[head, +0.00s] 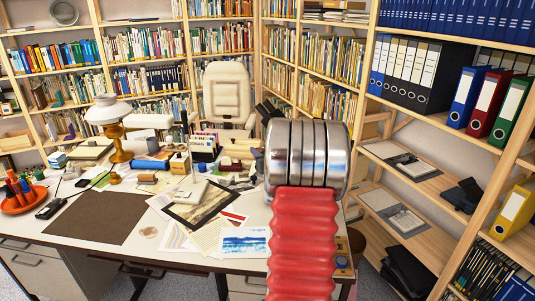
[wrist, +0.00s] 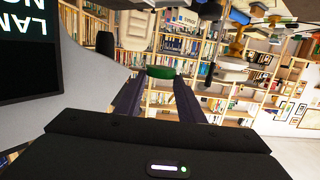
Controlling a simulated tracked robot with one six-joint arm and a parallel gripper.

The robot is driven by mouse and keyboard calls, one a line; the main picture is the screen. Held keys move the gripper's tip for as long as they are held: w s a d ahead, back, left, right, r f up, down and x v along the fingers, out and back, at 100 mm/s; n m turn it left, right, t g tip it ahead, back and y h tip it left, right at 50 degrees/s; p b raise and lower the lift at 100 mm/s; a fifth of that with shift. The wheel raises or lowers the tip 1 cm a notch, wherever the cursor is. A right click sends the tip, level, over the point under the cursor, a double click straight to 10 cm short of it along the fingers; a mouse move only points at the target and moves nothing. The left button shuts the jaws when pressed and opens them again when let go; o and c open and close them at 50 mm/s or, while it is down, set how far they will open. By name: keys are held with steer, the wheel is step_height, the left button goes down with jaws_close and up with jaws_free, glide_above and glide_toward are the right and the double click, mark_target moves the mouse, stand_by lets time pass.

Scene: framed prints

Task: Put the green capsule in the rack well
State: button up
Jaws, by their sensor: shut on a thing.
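In the wrist view my gripper (wrist: 160,80) has its two dark fingers on either side of a small green piece, the green capsule (wrist: 161,72). The capsule sits between the fingertips, and only a short green band of it shows. Shelves of books lie behind it, and no surface shows directly beneath it. My gripper and the capsule cannot be made out in the head view. I cannot make out a rack or its well in either view.
The desk carries a brown mat (head: 103,218), an orange dish (head: 22,199), a brass lamp (head: 112,130), papers (head: 244,243) and small clutter. A cream chair (head: 227,92) stands behind it. Binder shelves (head: 440,180) line the right. A dark lettered panel (wrist: 25,50) is close at upper left in the wrist view.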

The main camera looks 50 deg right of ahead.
steer(key=w+a+f+n+t+y, duration=0.15)
steer(key=w+a, duration=0.35)
steer(key=a, duration=0.5)
steer(key=w+a+f+n+y, duration=0.1)
steer(key=w+a+f+y, duration=0.1)
steer(key=w+a, duration=0.6)
steer(key=w+a+f+n+y, duration=0.1)
steer(key=w+a+f, duration=0.15)
steer(key=a, duration=0.95)
steer(key=a+f+n+y, duration=0.1)
steer(key=a+f, duration=0.1)
steer(key=a, duration=1.2)
steer(key=a+f+n+y, duration=0.1)
steer(key=a+f+y, duration=0.1)
steer(key=a, duration=1.2)
steer(key=shift+f+t, duration=0.35)
steer(key=shift+f, duration=0.4)
steer(key=shift+s+a+n+y, duration=0.1)
steer(key=shift+s+n+y, duration=0.1)
steer(key=shift+n+y, duration=0.05)
